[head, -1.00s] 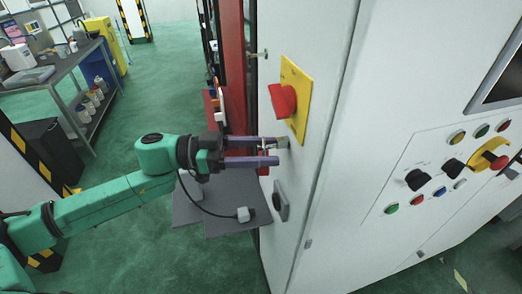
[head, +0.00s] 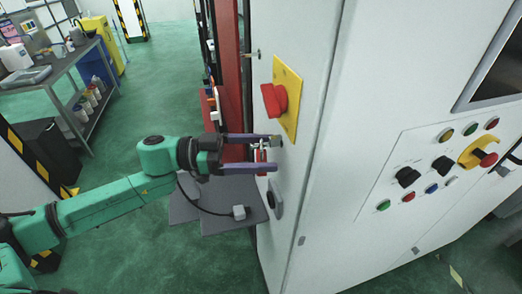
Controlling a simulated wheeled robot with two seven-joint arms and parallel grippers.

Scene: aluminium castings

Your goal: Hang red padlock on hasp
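My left gripper (head: 276,153) is at the side of the white cabinet, below the red rotary switch. Its two purple fingers are spread apart, one above the other. Between them shows a small red padlock (head: 262,156), at a small metal hasp (head: 276,142) on the cabinet side. The padlock appears clear of the upper finger; the lower finger hides its lower part. It is too small to tell whether its shackle passes through the hasp. My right gripper is not in view.
The red rotary switch (head: 274,98) on its yellow plate (head: 288,97) juts out above the fingers. A dark latch (head: 275,203) sits below them. A grey shelf (head: 215,218) lies beneath the gripper. The control panel (head: 430,170) is on the cabinet front at right.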

